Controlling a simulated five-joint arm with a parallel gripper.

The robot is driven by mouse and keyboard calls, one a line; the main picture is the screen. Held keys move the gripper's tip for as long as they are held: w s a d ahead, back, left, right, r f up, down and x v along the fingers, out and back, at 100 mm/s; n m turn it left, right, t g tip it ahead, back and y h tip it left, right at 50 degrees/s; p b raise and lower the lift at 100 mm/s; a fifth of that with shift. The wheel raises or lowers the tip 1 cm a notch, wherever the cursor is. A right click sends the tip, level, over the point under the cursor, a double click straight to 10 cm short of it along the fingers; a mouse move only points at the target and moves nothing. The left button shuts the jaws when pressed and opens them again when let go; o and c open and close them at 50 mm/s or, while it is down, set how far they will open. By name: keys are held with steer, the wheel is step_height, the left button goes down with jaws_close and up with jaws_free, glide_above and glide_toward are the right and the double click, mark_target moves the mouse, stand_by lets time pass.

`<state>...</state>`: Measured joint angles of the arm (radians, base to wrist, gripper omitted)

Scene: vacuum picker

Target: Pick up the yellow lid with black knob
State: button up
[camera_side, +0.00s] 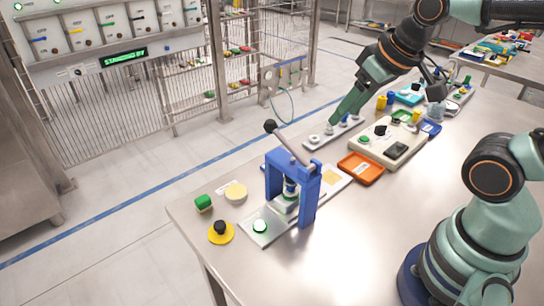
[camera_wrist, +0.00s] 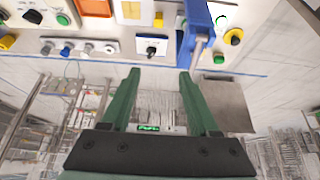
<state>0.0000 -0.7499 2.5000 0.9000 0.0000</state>
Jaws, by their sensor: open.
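The yellow lid with black knob (camera_side: 220,235) lies flat at the near left corner of the table in the side view, knob upward. It also shows at the upper right of the wrist view (camera_wrist: 234,37), beyond the blue press. My gripper (camera_side: 334,119) is open and empty, above the far row of small parts, well to the right of and behind the lid. In the wrist view my two green fingers (camera_wrist: 159,72) are spread apart with nothing between them.
A blue press (camera_side: 308,203) with a raised black-knobbed lever stands between my gripper and the lid. An orange tray (camera_side: 361,168) lies right of the press. The front table surface is clear.

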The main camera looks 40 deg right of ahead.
steer(key=o, duration=0.6)
